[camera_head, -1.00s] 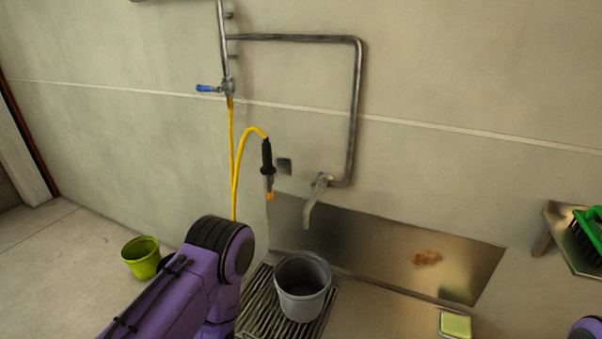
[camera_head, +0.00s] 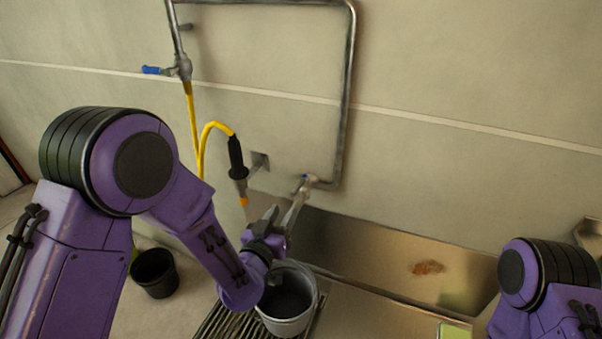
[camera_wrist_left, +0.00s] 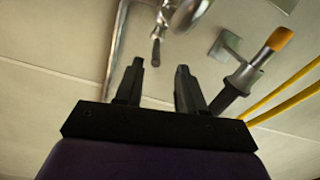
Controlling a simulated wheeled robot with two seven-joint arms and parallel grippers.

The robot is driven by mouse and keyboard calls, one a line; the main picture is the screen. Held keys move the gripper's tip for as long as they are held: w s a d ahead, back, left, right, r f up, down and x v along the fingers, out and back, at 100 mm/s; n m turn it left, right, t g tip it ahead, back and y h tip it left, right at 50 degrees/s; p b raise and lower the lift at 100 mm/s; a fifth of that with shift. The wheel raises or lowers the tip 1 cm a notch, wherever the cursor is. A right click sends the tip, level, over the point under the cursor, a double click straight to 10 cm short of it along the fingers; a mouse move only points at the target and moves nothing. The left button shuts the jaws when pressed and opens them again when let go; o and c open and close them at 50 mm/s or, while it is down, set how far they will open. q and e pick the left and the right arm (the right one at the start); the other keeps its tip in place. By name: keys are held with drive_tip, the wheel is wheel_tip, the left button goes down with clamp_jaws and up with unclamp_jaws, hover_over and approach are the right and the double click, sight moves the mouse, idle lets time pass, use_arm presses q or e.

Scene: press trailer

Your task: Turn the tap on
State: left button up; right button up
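A grey bucket (camera_head: 287,320) stands on a slatted grate (camera_head: 222,322) below the spout. A hose nozzle (camera_head: 237,160) on a yellow hose hangs left of the tap, near my left gripper. A blue-handled valve (camera_head: 178,70) is higher up. A dark bucket (camera_head: 155,274) stands on the floor.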

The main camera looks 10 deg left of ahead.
sight(293, 195)
use_arm(q)
drive_tip(key=w, duration=0.1)
drive_tip(key=w+r, duration=0.1)
drive_tip(key=w+d+p, duration=0.1)
drive_tip(key=shift+w+r, duration=0.25)
drive_tip(key=shift+w, duration=0.15)
drive_tip(key=w, duration=0.4)
drive_tip(key=w+d, duration=0.1)
drive_tip(key=w, duration=0.1)
drive_tip(key=shift+w+f+p, duration=0.2)
drive_tip(key=shift+f+p, duration=0.05)
drive_tip(key=shift+p, duration=0.15)
drive_tip(key=shift+c, duration=0.3)
clamp_jaws()
